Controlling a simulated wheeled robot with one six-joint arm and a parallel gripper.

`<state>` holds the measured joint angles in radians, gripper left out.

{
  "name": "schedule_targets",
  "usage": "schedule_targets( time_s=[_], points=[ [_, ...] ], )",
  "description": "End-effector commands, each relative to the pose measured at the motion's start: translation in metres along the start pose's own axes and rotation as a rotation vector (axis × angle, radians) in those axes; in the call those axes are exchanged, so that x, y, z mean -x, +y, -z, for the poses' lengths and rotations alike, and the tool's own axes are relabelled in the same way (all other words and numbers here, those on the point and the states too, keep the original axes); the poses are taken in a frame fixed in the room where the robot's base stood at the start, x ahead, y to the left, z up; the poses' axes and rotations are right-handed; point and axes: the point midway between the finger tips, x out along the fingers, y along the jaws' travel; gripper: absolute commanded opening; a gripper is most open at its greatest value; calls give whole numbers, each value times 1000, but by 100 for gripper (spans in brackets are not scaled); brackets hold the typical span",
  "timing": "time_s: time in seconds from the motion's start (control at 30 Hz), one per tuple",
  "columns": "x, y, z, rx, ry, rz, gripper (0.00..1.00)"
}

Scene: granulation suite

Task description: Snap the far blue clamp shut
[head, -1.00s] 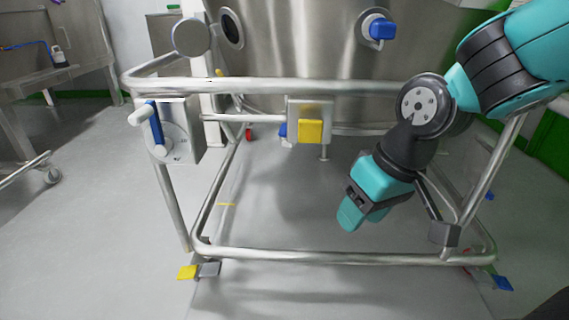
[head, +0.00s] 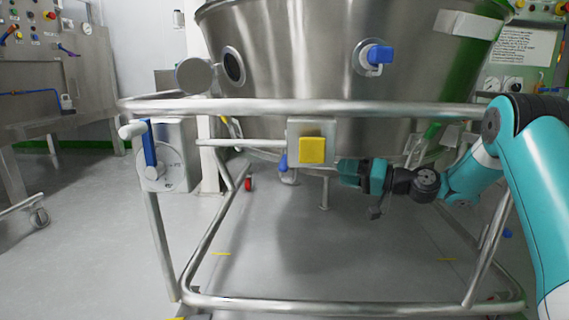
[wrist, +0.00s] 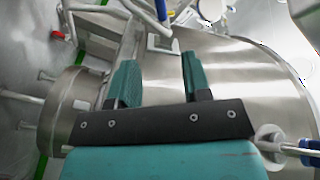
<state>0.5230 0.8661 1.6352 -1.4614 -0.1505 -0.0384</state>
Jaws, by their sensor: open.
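Blue parts in the head view are a blue piece (head: 283,162) low under the steel vessel behind the frame's rail, a blue-capped fitting (head: 380,55) on the vessel wall and a blue lever (head: 149,146) on the left box. I cannot tell surely which is the far blue clamp or how it is set. My gripper (head: 347,171) is under the vessel, right of the yellow block and apart from the low blue piece. In the wrist view my gripper (wrist: 157,80) has its teal fingers apart with nothing between them.
The steel vessel (head: 300,60) sits above a tubular frame (head: 300,107). A yellow block (head: 312,150) is fixed to the frame's front, left of my gripper. A round window cover (head: 193,76) stands out at the left. The floor under the frame is mostly clear.

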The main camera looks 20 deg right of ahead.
Motion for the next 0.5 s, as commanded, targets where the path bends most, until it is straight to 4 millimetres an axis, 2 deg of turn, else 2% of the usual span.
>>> schedule_targets(
  time_s=[0.43,0.5],
  points=[
    [-30,-8,3,-5,-6,1,45],
    [-50,-3,-2,3,-8,3,45]
  ],
)
